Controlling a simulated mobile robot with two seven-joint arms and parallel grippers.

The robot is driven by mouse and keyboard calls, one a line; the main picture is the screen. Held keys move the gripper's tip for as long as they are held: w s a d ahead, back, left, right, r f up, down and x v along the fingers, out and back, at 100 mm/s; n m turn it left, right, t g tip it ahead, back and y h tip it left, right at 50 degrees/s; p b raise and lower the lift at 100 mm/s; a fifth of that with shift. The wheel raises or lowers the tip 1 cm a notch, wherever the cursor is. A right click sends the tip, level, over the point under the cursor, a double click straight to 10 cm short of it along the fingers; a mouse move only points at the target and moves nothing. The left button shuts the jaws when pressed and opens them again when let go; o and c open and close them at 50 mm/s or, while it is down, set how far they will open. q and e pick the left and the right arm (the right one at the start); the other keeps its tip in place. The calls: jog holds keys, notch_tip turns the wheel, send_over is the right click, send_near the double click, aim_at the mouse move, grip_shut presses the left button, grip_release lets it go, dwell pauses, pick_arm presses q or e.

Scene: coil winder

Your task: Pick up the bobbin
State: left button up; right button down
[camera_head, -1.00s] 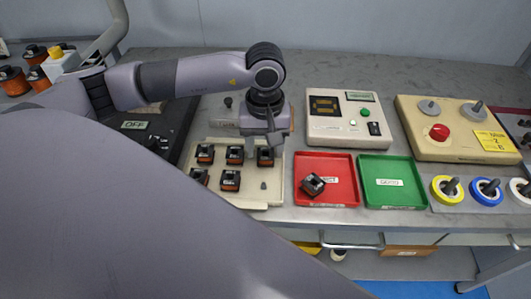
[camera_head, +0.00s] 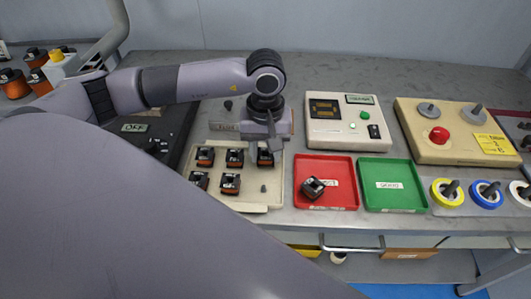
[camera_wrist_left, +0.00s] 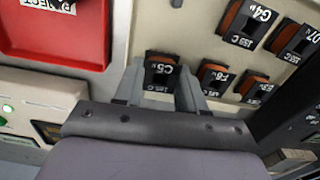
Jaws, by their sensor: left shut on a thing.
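My left gripper (camera_head: 268,146) points down over the back right corner of the cream tray (camera_head: 262,207). It is shut on a dark bobbin (camera_head: 265,159) with orange winding. In the left wrist view this bobbin (camera_wrist_left: 162,76), marked C5, sits between the two grey fingers (camera_wrist_left: 160,88). I cannot tell whether it still touches the tray. Several like bobbins stand in the tray to its left, one of them marked G4 (camera_wrist_left: 248,22) in the wrist view. My right gripper is not in view.
A red tray (camera_head: 342,168) marked REJECT holds one tilted bobbin (camera_head: 312,187). An empty green tray (camera_head: 390,172) marked GOOD is beside it. A tester box (camera_head: 342,125) stands behind them. A beige machine (camera_head: 450,145) and coloured wire spools (camera_head: 488,193) are at right.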

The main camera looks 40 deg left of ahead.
pick_arm(q)
notch_tip(320, 180, up, 19)
dwell(0.6)
